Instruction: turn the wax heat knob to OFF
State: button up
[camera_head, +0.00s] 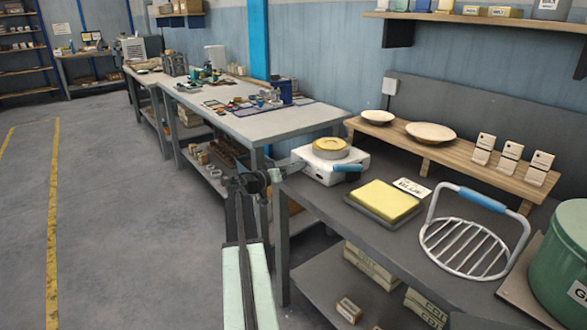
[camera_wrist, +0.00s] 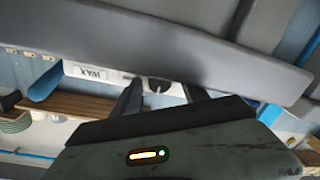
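The wax heater (camera_head: 311,165) is a white box with a round tan-yellow pot on top and a blue handle, at the near bench's left end. In the wrist view, its white front (camera_wrist: 115,75) carries a WAX label. The wax heat knob (camera_wrist: 158,86) is a small dark round knob on that front; its pointer setting is too small to read. My gripper (camera_wrist: 163,90) is open, with one dark finger on each side of the knob in that view. Contact cannot be told. In the head view, my gripper (camera_head: 285,172) is beside the heater's left side, and the knob is hidden.
A yellow block on a dark tray (camera_head: 364,212), a wire rack with a blue handle (camera_head: 465,245) and a green pot (camera_head: 563,262) stand on the bench. A wooden shelf (camera_head: 465,160) holds dishes and cards. The floor at left is clear.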

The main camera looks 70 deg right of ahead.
jog(key=v, duration=0.7)
jog(key=shift+w+a, duration=0.2)
jog(key=shift+a, duration=0.15)
